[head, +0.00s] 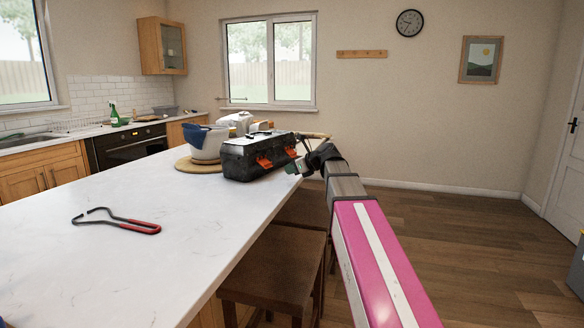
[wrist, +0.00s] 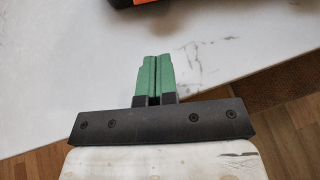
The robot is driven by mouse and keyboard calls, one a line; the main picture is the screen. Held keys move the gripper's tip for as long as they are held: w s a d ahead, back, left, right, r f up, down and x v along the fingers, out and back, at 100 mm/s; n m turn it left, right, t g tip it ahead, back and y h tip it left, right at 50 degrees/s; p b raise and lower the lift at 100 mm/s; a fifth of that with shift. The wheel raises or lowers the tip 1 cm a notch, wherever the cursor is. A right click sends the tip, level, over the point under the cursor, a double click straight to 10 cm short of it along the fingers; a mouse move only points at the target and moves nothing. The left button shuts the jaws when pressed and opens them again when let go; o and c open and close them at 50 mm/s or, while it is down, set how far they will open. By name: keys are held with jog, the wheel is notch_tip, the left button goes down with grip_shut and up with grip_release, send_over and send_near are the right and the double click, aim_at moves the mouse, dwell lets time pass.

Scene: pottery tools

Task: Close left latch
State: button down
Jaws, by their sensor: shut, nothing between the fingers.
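A dark toolbox (head: 245,157) stands on the white counter, with two orange latches on its long side facing the counter's right edge. The left latch (head: 264,162) and the right latch (head: 290,152) show small in the head view, and I cannot tell how far each is open. In the wrist view only a dark edge of the box with a bit of orange (wrist: 146,2) shows at the top. My gripper (head: 294,168) is beside the box near the right latch. Its green fingers (wrist: 155,58) are together and empty, over the counter's edge.
The white counter (head: 130,235) has a red-handled tool (head: 118,221) at the front left. A white bucket with a blue cloth (head: 208,143) stands on a round board behind the box. Brown stools (head: 275,270) stand below the counter's right edge.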

aim_at(269, 167)
jog(key=shift+x, duration=3.35)
jog(key=shift+w+a, duration=0.65)
jog(key=shift+a, duration=0.25)
jog(key=shift+w+a, duration=0.65)
jog(key=shift+a, duration=0.2)
jog(key=shift+r, duration=1.05)
jog(key=shift+s+d+r, duration=0.8)
jog(key=shift+d+r, duration=0.25)
jog(key=shift+r, duration=0.05)
jog(key=r, duration=0.2)
jog(key=a+r, duration=0.1)
jog(key=w+r, duration=0.1)
jog(key=r, duration=0.1)
jog(key=shift+a+r, duration=0.2)
jog(key=shift+r, duration=0.1)
jog(key=shift+w+a, duration=0.6)
jog(key=shift+a, duration=0.15)
